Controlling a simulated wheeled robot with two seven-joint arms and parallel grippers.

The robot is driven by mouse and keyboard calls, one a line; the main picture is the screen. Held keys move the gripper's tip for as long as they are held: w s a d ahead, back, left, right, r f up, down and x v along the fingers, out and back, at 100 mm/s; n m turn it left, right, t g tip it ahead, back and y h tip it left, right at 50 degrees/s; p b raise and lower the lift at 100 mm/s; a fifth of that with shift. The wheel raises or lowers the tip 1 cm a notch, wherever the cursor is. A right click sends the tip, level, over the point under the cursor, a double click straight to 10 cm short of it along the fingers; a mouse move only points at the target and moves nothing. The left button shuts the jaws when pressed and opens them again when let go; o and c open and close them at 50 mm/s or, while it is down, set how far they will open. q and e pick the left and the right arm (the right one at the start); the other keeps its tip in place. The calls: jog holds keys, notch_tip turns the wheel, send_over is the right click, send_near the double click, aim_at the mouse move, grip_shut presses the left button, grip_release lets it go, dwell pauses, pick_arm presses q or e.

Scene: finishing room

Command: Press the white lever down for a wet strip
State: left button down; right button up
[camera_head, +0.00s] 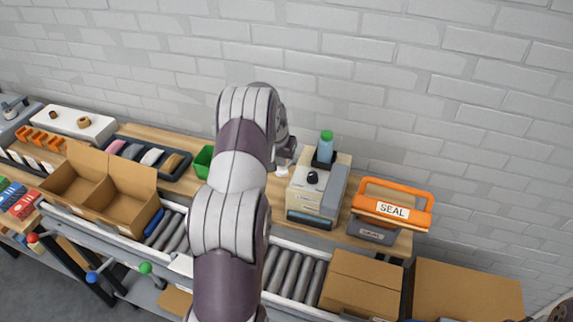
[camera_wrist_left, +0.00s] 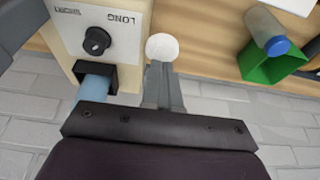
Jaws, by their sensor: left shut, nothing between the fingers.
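The tape dispenser (camera_head: 305,200) is a cream box with a grey side, a black dial and a green-capped bottle on top. In the left wrist view its face (camera_wrist_left: 95,30) shows the dial and the word LONG. The white lever's round knob (camera_wrist_left: 162,47) is beside the box; it also shows in the head view (camera_head: 282,172). My left gripper (camera_wrist_left: 163,72) is shut and empty, its fingertips right at the knob; whether they touch it I cannot tell. In the head view my left arm partly hides this gripper (camera_head: 287,152). My right gripper is not in view.
A green bin (camera_head: 203,161) stands left of the lever. The orange-handled SEAL tool (camera_head: 392,208) sits right of the dispenser. An open carton (camera_head: 100,192) and a closed carton (camera_head: 362,283) are on the roller conveyor (camera_head: 292,274). A brick wall (camera_head: 400,90) stands behind the bench.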

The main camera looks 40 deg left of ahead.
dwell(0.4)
pick_arm(q)
notch_tip(320, 180, up, 5)
jog(key=p, duration=0.3)
jog(key=shift+r, duration=0.1)
dwell(0.4)
